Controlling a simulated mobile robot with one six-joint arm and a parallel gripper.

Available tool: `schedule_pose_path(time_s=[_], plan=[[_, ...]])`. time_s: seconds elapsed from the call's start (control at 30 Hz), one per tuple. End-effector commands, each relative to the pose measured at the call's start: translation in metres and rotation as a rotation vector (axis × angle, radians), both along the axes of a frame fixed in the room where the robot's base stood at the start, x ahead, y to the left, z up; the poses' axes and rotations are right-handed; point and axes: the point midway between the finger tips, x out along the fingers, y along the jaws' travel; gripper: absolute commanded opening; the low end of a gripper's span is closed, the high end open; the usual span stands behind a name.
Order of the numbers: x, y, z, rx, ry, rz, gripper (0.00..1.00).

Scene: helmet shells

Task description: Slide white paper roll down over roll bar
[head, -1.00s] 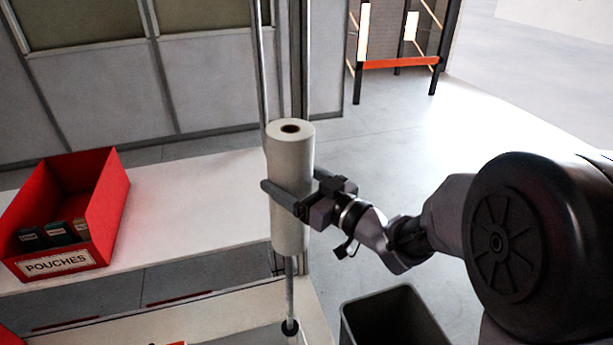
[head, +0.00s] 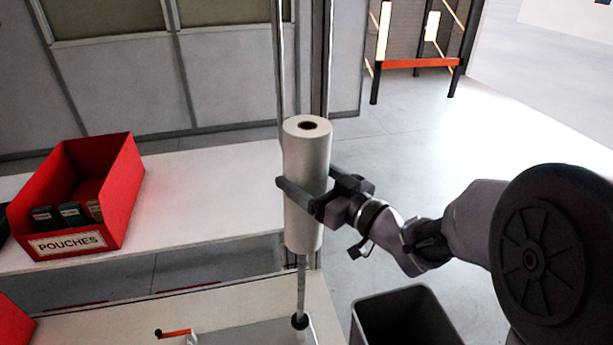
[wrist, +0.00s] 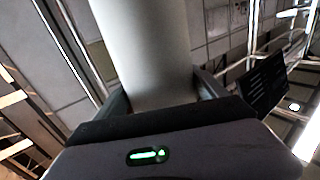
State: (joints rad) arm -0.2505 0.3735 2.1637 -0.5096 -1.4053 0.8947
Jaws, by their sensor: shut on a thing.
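The white paper roll (head: 306,215) stands upright in the head view, its dark core hole facing up. My gripper (head: 318,192) is shut on it around its middle, one finger on each side. The roll bar (head: 301,285) is a thin upright grey rod rising from a dark collar below the roll. Its top meets the roll's lower end in the picture; whether it is inside the core, I cannot tell. In the wrist view the roll (wrist: 143,45) fills the middle between the fingers, and the bar is hidden.
A red bin (head: 118,190) labelled POUCHES sits on the white shelf (head: 210,205) at left. A dark open bin (head: 405,315) stands below my arm. A metal upright (head: 318,60) rises close behind the roll. An orange-handled item (head: 175,333) lies on the lower bench.

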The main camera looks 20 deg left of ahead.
Motion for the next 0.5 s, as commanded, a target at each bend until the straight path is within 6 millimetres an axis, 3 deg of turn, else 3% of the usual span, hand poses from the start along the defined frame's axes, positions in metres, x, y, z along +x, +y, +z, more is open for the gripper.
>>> schedule_pose_path(time_s=[0.5], plan=[[-0.001, 0.001, -0.044, 0.002, -0.003, 0.001, 0.08]])
